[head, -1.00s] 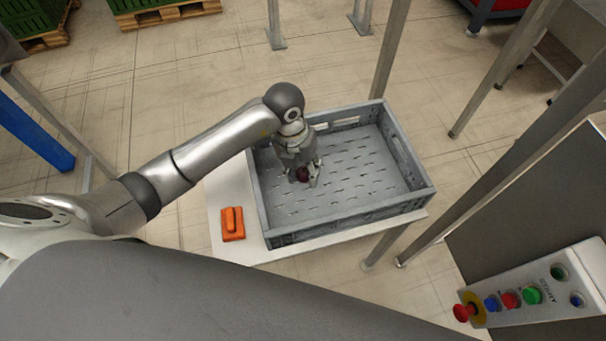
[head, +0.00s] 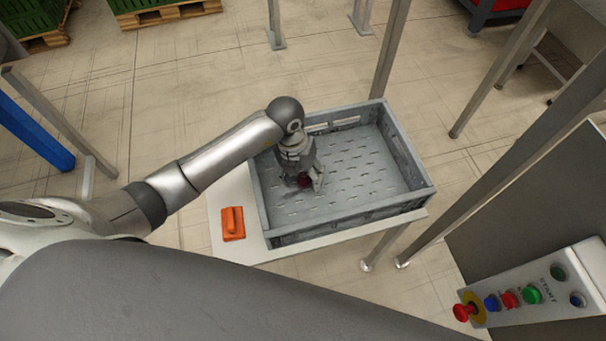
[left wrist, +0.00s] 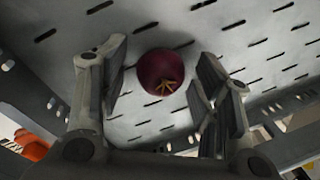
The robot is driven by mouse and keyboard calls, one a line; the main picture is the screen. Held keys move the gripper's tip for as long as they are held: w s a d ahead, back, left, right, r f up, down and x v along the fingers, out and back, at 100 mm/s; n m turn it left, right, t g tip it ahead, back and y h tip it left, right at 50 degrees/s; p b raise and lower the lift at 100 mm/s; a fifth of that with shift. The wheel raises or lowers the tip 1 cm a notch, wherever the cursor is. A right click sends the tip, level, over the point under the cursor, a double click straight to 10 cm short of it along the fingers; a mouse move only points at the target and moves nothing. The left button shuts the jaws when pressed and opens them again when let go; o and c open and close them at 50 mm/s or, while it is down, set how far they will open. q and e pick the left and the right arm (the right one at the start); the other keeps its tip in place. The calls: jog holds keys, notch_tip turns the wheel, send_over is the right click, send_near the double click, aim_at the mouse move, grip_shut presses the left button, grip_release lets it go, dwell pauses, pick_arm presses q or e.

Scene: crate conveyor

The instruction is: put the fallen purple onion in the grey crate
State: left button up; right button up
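The purple onion (head: 305,182) is inside the grey crate (head: 350,212), low over its slotted floor in the left part; it appears to lie on that floor. My left gripper (head: 304,184) reaches down into the crate around the onion. In the left wrist view the onion (left wrist: 160,72) sits between the two finger pads of the gripper (left wrist: 162,80), with a gap on each side, so the fingers are open and not pressing on it. The gripper partly hides the onion in the head view. My right gripper is not in view.
An orange object (head: 233,224) lies left of the crate. Metal posts (head: 390,50) rise behind and to the right. A control panel (head: 540,292) with a red stop button is at lower right.

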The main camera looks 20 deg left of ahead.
aim_at(296, 178)
pick_arm(q)
jog(key=shift+r, duration=0.3)
notch_tip(296, 178, up, 12)
jog(key=a, duration=0.2)
jog(key=shift+f, duration=0.2)
dwell(0.4)
